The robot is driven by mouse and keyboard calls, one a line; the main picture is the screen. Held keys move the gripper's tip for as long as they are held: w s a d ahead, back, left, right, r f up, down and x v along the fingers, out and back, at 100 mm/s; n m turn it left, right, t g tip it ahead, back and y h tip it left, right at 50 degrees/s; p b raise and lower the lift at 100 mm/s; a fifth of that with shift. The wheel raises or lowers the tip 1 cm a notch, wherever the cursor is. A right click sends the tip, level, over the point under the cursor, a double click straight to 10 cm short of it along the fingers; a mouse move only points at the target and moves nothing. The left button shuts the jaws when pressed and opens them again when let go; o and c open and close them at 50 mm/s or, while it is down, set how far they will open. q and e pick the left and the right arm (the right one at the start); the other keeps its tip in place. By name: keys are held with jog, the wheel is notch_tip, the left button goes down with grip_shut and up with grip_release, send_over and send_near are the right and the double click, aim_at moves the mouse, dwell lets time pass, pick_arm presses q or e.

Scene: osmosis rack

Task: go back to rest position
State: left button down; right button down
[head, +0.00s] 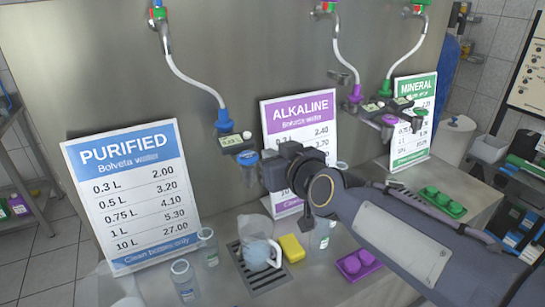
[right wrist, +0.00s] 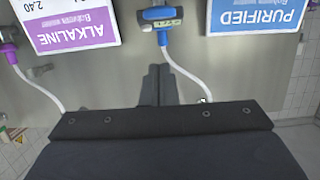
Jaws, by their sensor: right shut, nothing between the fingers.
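My right arm reaches in from the right in the head view. Its dark gripper (head: 271,172) is in front of the steel panel, by the blue-handled purified tap (head: 222,119) and the alkaline sign (head: 300,118). In the right wrist view the two fingers of my right gripper (right wrist: 158,78) are together and empty, pointing at the panel below the blue tap (right wrist: 162,24). My left gripper is not in either view.
Below the arm, a jug (head: 258,253) stands on a drain grate (head: 268,281), with a yellow sponge (head: 292,248) beside it. Clear bottles (head: 184,281) stand left of it. A purple tray (head: 358,264) and a green tray (head: 442,202) lie to the right.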

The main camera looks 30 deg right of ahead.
dwell(0.3)
jog(key=s+a+f+g+y, duration=0.2)
jog(key=s+a+f+g, duration=0.1)
jog(key=s+f, duration=0.6)
jog(key=s+a+f+m+g+y, duration=0.1)
jog(key=s+a+f+g, duration=0.3)
jog(key=s+f, duration=0.5)
jog(key=s+g+y, duration=0.1)
jog(key=s+g, duration=0.1)
jog(key=shift+s+f+g+y, duration=0.15)
jog(key=shift+f+g+y, duration=0.15)
jog(key=shift+f, duration=0.1)
jog(key=w+d+r+t+h+p, duration=0.2)
jog(key=w+d+r+t+p, duration=0.1)
jog(key=w+r, duration=0.7)
jog(key=w+d+r+n+t+h+p, duration=0.1)
jog(key=w+d+r+t+p, duration=0.3)
jog(key=w+r, duration=0.6)
jog(key=w+t+h, duration=0.1)
jog(key=t, duration=0.1)
jog(key=shift+r+t+h, duration=0.3)
jog(key=shift+r, duration=0.05)
